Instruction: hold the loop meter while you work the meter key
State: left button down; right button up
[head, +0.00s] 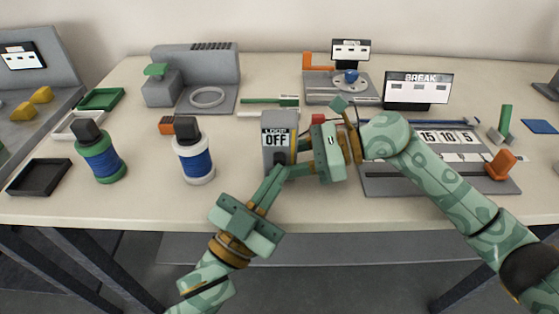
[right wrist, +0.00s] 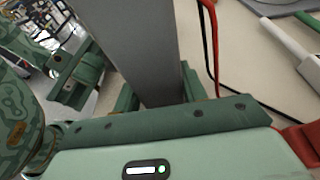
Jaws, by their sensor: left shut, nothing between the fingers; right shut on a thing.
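The loop meter (head: 269,153) is a grey upright box near the middle of the table's front, its screen reading "LOOP OFF". In the right wrist view its grey body (right wrist: 130,45) stands between the fingers of my right gripper (right wrist: 158,98). In the head view my right gripper (head: 300,170) is shut on the meter from the right. My left gripper (head: 280,172) is shut and empty, its tips close in front of the meter's lower face. I cannot tell whether they touch it. The meter key is not discernible; the grippers cover the lower face.
A grey board (head: 380,184) with number tiles lies to the right, under my right arm. A "BREAK" display (head: 417,88) stands behind. Red and black leads (right wrist: 212,45) run beside the meter.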

pick_arm(q)
jog(key=shift+w, duration=0.45)
pick_arm(e)
jog(key=shift+s, duration=0.1)
dwell(0.5)
pick_arm(q)
jog(key=shift+f, duration=0.15)
jog(key=shift+s+f, duration=0.2)
jog(key=shift+s, duration=0.55)
jog(key=shift+s, duration=0.1)
jog(key=s, duration=0.5)
jog(key=shift+r, duration=0.15)
jog(key=shift+w, duration=0.1)
dwell(0.4)
